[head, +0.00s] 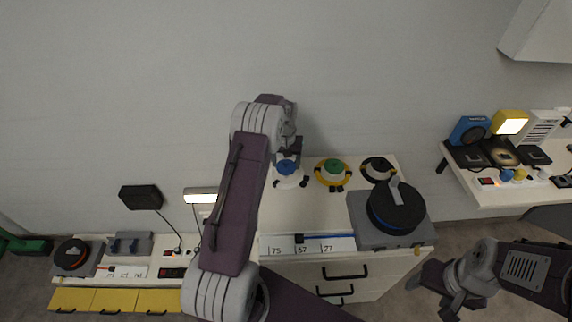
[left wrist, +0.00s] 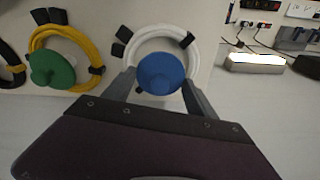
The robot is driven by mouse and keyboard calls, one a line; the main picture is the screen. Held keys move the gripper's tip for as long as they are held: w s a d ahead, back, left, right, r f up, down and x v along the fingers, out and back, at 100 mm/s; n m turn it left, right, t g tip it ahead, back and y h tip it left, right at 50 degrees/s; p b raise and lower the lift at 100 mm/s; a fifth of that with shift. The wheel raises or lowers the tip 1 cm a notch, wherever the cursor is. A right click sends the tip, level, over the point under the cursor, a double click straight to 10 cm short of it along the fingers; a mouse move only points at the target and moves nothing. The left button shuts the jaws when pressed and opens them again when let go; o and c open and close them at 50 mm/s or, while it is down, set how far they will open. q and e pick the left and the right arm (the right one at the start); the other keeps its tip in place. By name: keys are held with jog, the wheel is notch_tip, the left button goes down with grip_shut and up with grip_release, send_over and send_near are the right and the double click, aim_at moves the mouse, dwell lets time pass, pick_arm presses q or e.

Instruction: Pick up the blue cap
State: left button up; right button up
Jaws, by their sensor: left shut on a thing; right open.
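The blue cap (head: 286,167) sits at the white ring (head: 290,181) on the white cabinet top. In the left wrist view the round blue cap (left wrist: 161,73) is between the fingers of my left gripper (left wrist: 160,82), which is shut on it. The white ring (left wrist: 160,40) with black clips lies behind the cap in that view. I cannot tell whether the cap is clear of the ring. My right gripper (head: 451,308) is open and empty at the lower right, away from the cap.
A green cap (head: 334,166) on a yellow ring (head: 333,182) and a black ring (head: 378,169) are to the right. A grey box with a black dial (head: 396,207) stands at the cabinet's front right. A lit lamp (head: 201,195) is to the left.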

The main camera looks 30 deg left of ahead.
pick_arm(q)
jog(key=r, duration=0.2)
jog(key=d+r, duration=0.1)
jog(key=r, duration=0.1)
jog(key=shift+w+r, duration=0.1)
jog(key=d+r, duration=0.6)
jog(key=d, duration=0.4)
jog(key=shift+d+r, duration=0.15)
jog(key=shift+d, duration=0.2)
